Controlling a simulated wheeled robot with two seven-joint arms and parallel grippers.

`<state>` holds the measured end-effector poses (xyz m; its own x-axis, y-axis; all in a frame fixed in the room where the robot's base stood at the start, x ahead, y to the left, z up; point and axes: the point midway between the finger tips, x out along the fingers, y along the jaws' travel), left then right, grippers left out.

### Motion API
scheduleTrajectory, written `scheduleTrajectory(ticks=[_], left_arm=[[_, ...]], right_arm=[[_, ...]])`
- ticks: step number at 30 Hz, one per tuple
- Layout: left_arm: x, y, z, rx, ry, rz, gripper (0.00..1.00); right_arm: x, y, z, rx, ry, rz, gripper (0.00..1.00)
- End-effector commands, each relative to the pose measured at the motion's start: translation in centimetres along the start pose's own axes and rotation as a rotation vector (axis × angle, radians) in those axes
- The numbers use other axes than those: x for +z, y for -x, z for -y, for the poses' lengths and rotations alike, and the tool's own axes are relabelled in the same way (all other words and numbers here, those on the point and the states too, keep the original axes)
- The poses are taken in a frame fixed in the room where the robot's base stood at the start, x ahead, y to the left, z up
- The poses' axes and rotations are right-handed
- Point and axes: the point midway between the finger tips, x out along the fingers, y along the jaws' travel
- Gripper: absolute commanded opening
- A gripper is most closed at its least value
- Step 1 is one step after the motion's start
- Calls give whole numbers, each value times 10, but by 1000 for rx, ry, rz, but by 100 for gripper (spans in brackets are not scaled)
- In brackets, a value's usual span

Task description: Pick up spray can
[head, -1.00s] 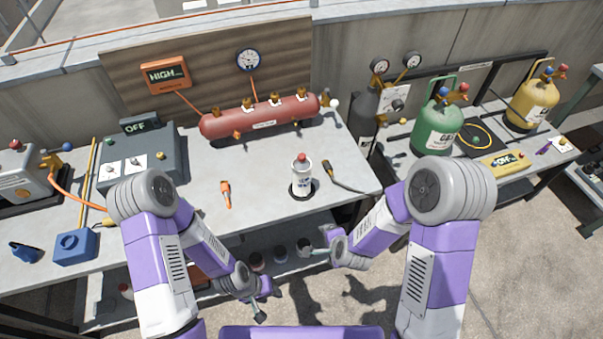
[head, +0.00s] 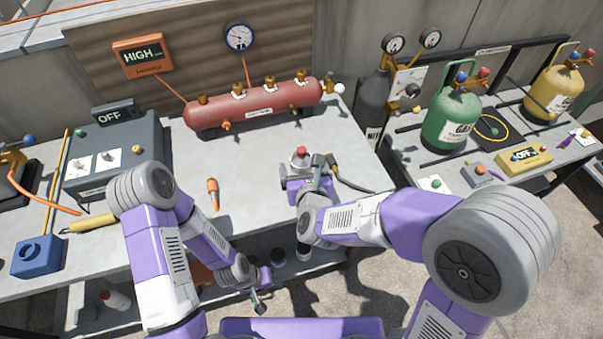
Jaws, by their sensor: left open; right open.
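The spray can (head: 300,155), white with a red cap, stands on the grey workbench (head: 255,170) near its front right. My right gripper (head: 304,170) is open at the can, with a finger seen on either side of it. Its wrist hides the can's lower body, and I cannot tell whether the fingers touch it. My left gripper (head: 261,292) is open and empty, low in front of the bench edge, well away from the can.
A screwdriver (head: 334,170) lies just right of the can. An orange-handled tool (head: 213,193) lies to the left. A red tank (head: 255,106) stands behind. Cans and bottles (head: 303,250) sit on the lower shelf. The bench between tank and can is clear.

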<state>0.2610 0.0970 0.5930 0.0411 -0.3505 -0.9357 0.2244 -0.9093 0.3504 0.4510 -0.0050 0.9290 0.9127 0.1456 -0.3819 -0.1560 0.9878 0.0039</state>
Motion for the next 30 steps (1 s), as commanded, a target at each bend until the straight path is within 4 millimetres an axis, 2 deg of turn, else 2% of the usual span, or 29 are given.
scheduleTrajectory(ticks=[9, 18, 20, 30], left_arm=[[0, -7, 3, 0, 0, 0, 43], [0, -7, 3, 0, 0, 0, 43], [0, -7, 3, 0, 0, 0, 43], [0, -7, 3, 0, 0, 0, 43]], right_arm=[[2, -45, 0, 0, 5, -1, 91], [3, -49, 0, 0, 4, -1, 91], [3, -49, 0, 0, 4, -1, 83], [2, -49, 0, 1, 4, -1, 31]])
